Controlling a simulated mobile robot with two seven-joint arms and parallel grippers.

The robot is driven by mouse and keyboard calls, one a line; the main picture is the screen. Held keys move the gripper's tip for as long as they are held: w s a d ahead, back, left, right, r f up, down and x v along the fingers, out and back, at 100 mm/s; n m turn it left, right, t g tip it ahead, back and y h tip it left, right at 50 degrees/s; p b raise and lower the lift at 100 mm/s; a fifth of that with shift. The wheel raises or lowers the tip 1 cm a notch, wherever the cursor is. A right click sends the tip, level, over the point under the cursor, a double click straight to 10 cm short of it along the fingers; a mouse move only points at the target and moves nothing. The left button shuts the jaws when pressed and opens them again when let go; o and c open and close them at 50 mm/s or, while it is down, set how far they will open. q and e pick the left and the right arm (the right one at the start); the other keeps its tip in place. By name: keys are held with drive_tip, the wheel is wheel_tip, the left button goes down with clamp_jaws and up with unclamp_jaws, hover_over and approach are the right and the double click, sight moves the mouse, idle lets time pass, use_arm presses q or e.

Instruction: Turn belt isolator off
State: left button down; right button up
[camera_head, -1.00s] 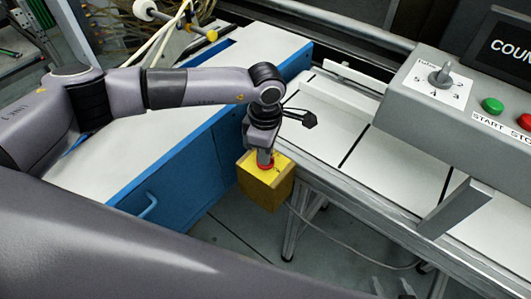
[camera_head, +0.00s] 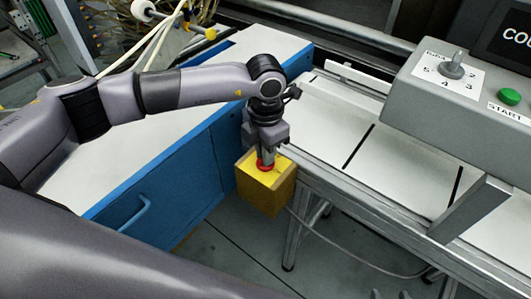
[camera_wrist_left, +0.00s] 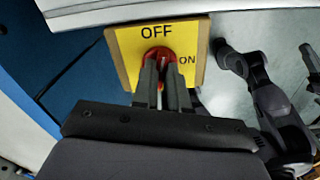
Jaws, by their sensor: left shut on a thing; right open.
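The belt isolator is a yellow box (camera_head: 266,190) with a red round knob on top, fixed at the near left end of the conveyor. In the left wrist view its yellow face (camera_wrist_left: 127,45) reads OFF at the top and ON at the right. My left gripper (camera_head: 265,162) comes down from above and is shut on the red knob (camera_wrist_left: 158,54). The gripper fingers (camera_wrist_left: 163,85) cover part of the knob, and I cannot tell exactly where its pointer stands.
A blue cabinet (camera_head: 180,185) with a white top stands left of the isolator. The white conveyor bed (camera_head: 330,120) runs right from it. A grey control console (camera_head: 430,110) with a selector dial (camera_head: 453,66) and a green START button (camera_head: 510,97) overhangs the conveyor.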

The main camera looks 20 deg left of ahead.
use_arm(q)
drive_tip(key=shift+n+b, duration=0.3)
drive_tip(key=shift+n, duration=1.2)
drive_tip(key=shift+r, duration=0.1)
drive_tip(key=c, duration=1.2)
unclamp_jaws()
drive_tip(key=shift+o, duration=0.2)
wheel_tip(320, 180, up, 6)
drive_tip(key=shift+r+b, duration=0.1)
drive_tip(key=shift+b, duration=0.2)
drive_tip(key=shift+r, duration=0.45)
